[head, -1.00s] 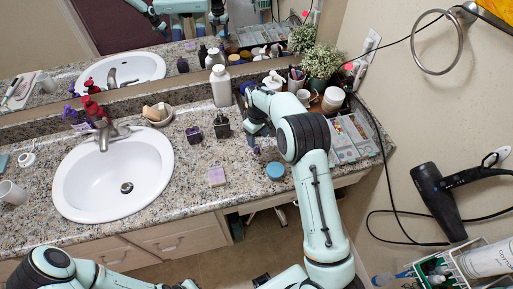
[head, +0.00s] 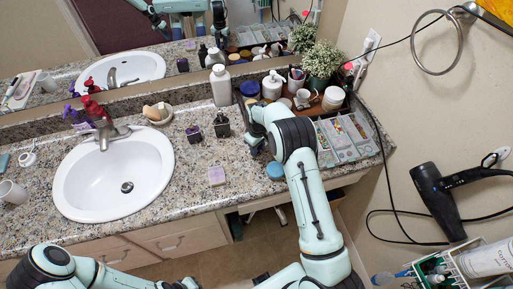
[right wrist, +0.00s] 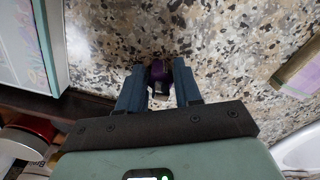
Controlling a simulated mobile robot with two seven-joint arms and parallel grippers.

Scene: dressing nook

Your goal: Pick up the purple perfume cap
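The purple perfume cap (right wrist: 157,70) is small and dark purple. In the right wrist view it lies on the speckled counter between the fingertips of my right gripper (right wrist: 158,88). The two blue-grey fingers are apart, with narrow gaps on both sides of the cap, so the gripper looks open around it. In the head view the right gripper (head: 254,149) points down at the counter, right of the dark square bottle, and the cap is hidden there. My left arm shows at the bottom left, with its gripper out of view.
A blue round lid (head: 275,171) lies close to the right gripper. A compartmented tray (head: 345,140) is right. The sink (head: 112,176) is farther left.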

